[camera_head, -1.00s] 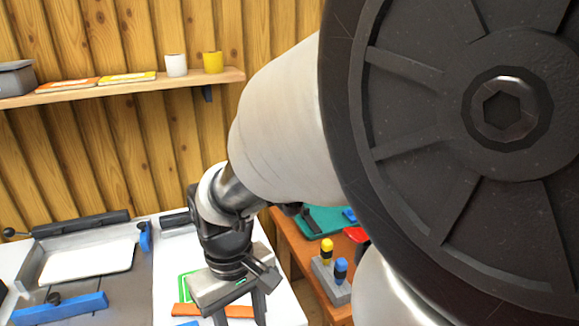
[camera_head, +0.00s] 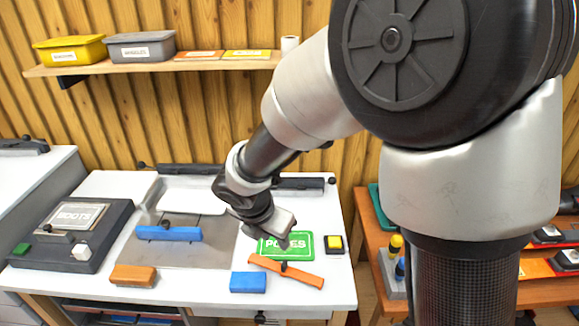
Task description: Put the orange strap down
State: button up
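The orange strap (camera_head: 305,277) is a flat bar with a small dark knob near its middle. It appears to lie slantwise on the white bench top, its upper left end close to the green POLES plate (camera_head: 298,251). My gripper (camera_head: 282,243) points down just above and behind the strap, over the plate's left part. A small gap seems to show between the fingertips and the strap. The fingers overlap in this view, so their opening cannot be made out.
A blue block (camera_head: 248,282) lies left of the strap, an orange block (camera_head: 133,276) further left. A black pad with a yellow square (camera_head: 334,243) is right of the plate. A BOOTS device (camera_head: 75,222) and a metal press bed (camera_head: 150,252) fill the left. Bench top (camera_head: 200,290) is clear in front.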

notch_tip(320, 180, down, 2)
jog(key=n, duration=0.2)
jog(key=b, duration=0.3)
send_over(284, 264)
jog(key=s+a, duration=0.1)
jog(key=s, duration=0.1)
notch_tip(284, 264, down, 10)
jog(key=shift+m, duration=0.3)
jog(key=b+x, duration=0.1)
jog(key=x, duration=0.4)
jog(key=shift+s+f, duration=0.15)
jog(key=shift+w+f, duration=0.25)
jog(key=shift+f, duration=0.05)
grip_shut()
